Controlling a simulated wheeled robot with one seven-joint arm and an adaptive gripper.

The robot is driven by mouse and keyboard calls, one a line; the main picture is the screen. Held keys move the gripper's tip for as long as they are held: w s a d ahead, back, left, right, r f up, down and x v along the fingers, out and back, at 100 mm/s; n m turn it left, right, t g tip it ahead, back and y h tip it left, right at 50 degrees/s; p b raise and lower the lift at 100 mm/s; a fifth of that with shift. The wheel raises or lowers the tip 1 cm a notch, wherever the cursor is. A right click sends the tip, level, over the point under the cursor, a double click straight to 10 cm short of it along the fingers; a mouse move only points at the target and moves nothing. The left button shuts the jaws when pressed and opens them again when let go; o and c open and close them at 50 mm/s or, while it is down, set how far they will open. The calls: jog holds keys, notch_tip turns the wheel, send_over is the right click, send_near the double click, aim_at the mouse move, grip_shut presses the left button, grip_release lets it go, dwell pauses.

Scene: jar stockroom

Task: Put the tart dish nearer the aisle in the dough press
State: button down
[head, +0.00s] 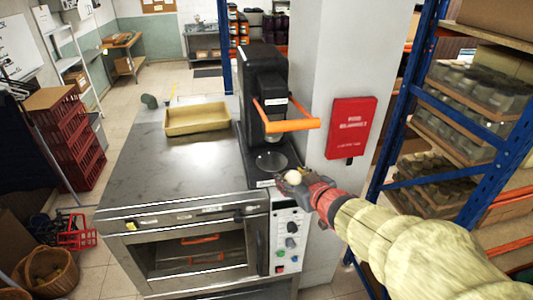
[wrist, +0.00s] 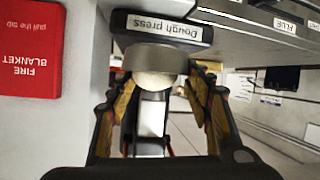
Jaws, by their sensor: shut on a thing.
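My gripper (head: 297,182) is shut on a small tart dish (wrist: 155,58), a grey round dish with pale dough in it. The pale dough (head: 296,177) shows between the fingers in the head view. The dough press (head: 264,85) is a black upright machine with an orange handle, standing at the back right of the steel counter. Its round plate (head: 270,160) looks empty. The gripper and dish are just in front and to the right of that plate, apart from it. In the wrist view the press's label (wrist: 165,28) appears upside down, right by the dish.
A shallow tan tray (head: 197,119) sits on the counter left of the press. An oven front with knobs (head: 291,240) lies below. A white pillar with a red fire blanket box (head: 351,128) stands right of the press, and blue shelving (head: 440,105) beyond.

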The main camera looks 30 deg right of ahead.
send_over(270, 161)
jog(key=shift+a+r+p, duration=0.1)
jog(key=shift+r+p, duration=0.1)
jog(key=shift+p, duration=0.1)
jog(key=shift+f, duration=1.8)
jog(key=shift+f, duration=0.1)
jog(key=shift+f, duration=0.15)
jog(key=c, duration=1)
grip_release()
jog(key=shift+s, duration=0.1)
jog(key=shift+o, duration=0.8)
jog(key=shift+r, duration=0.2)
